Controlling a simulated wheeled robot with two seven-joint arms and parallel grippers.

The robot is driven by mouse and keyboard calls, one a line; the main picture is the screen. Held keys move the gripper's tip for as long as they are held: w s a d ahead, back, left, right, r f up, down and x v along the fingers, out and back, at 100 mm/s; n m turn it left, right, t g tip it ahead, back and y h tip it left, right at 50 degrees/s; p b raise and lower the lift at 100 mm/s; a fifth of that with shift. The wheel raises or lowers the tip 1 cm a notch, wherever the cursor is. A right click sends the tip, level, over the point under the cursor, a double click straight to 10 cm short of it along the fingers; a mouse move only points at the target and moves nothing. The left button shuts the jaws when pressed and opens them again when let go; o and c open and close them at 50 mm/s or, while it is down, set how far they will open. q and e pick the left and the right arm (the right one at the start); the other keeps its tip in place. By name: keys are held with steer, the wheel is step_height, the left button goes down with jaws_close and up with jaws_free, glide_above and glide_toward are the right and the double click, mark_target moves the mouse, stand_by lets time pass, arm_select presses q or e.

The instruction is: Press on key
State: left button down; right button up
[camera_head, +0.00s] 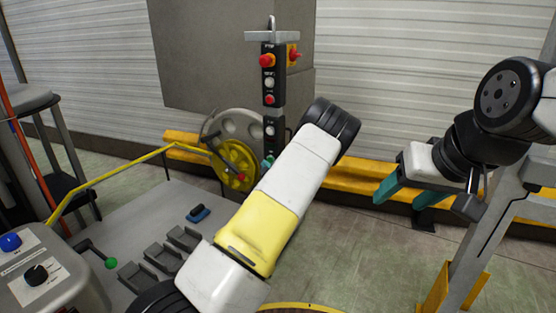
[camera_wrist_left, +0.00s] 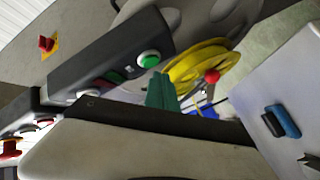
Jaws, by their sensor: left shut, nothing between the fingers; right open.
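A black push-button pendant (camera_head: 272,90) hangs in front of the grey cabinet in the head view. It carries a red knob on top and several round red and pale buttons. In the left wrist view the pendant (camera_wrist_left: 110,62) lies slanted, with a green button (camera_wrist_left: 149,59) near its end. My left gripper (camera_head: 268,163) is shut and empty at the pendant's lower end, partly hidden by my arm. Its teal fingertips (camera_wrist_left: 162,88) appear close to the green button; I cannot tell whether they touch. My right gripper (camera_head: 405,190) is open and empty, away at the right.
A yellow wheel (camera_head: 235,165) stands behind, left of my left arm. A grey control box (camera_head: 40,275) with a blue button and black knob is at the lower left. A grey table (camera_head: 125,212) holds a blue-and-black object (camera_head: 198,214). A yellow barrier (camera_head: 345,180) runs along the wall.

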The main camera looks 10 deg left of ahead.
arm_select(q)
steer(key=shift+w, duration=0.2)
stand_by(0.6)
steer(key=shift+w+d, duration=0.15)
steer(key=shift+w, duration=0.05)
steer(key=shift+w+d, duration=0.15)
steer(key=shift+w, duration=0.25)
stand_by(0.7)
steer(key=shift+s, duration=0.1)
steer(key=shift+s+a, duration=0.3)
steer(key=shift+s, duration=0.4)
steer(key=shift+s, duration=0.1)
steer(key=shift+s+a, duration=0.3)
steer(key=shift+s, duration=0.45)
steer(key=shift+s+a, duration=0.25)
steer(key=shift+s, duration=0.5)
steer(key=shift+s+a, duration=0.3)
steer(key=shift+s, duration=0.45)
steer(key=shift+r, duration=0.15)
